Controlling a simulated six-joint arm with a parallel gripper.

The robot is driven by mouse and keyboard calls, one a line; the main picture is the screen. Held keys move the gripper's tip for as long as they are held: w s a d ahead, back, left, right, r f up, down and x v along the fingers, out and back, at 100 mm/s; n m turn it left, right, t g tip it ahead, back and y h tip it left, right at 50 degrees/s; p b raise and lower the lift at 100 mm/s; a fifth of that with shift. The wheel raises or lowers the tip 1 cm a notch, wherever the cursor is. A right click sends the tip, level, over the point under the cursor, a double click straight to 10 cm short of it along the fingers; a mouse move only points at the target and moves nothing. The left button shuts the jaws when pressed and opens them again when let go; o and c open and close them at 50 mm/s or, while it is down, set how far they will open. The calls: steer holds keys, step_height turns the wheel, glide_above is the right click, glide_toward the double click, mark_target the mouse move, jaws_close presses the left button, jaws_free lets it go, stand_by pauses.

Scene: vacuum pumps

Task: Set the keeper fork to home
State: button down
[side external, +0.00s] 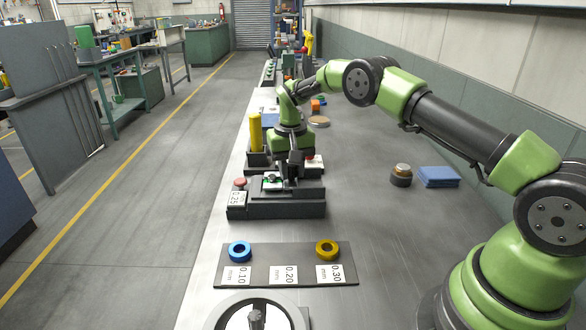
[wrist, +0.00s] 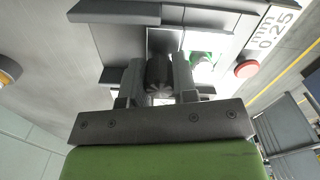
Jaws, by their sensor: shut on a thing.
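The dark fixture block (side external: 275,211) stands on the bench with a "0.25 mm" label and a red button (side external: 240,182) at its left end. My gripper (side external: 290,180) points down over the block's right part. In the wrist view, my gripper (wrist: 160,82) is shut on a dark ribbed piece (wrist: 159,72), which appears to be the keeper fork's grip. The fork's lower part is hidden by the fingers. A white and green part (wrist: 203,57) sits beside the fingers, and the red button (wrist: 246,69) is farther right.
A dark plate (side external: 285,252) in front holds a blue ring (side external: 239,251) and a yellow ring (side external: 327,248) with thickness labels. A round handwheel-like unit (side external: 256,315) is nearest. A yellow cylinder (side external: 255,132) stands behind the block.

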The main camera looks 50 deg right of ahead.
steer(key=c, duration=0.9)
jaws_free()
steer(key=shift+w+a, duration=0.2)
steer(key=shift+a, duration=0.05)
steer(key=shift+s+d, duration=0.4)
steer(key=s+d, duration=0.4)
step_height(320, 180, up, 11)
steer(key=s+a+r+n+t+y, duration=0.1)
steer(key=s+a+r+t, duration=0.4)
steer(key=s+a+r, duration=0.6)
steer(key=shift+s+r, duration=1.6)
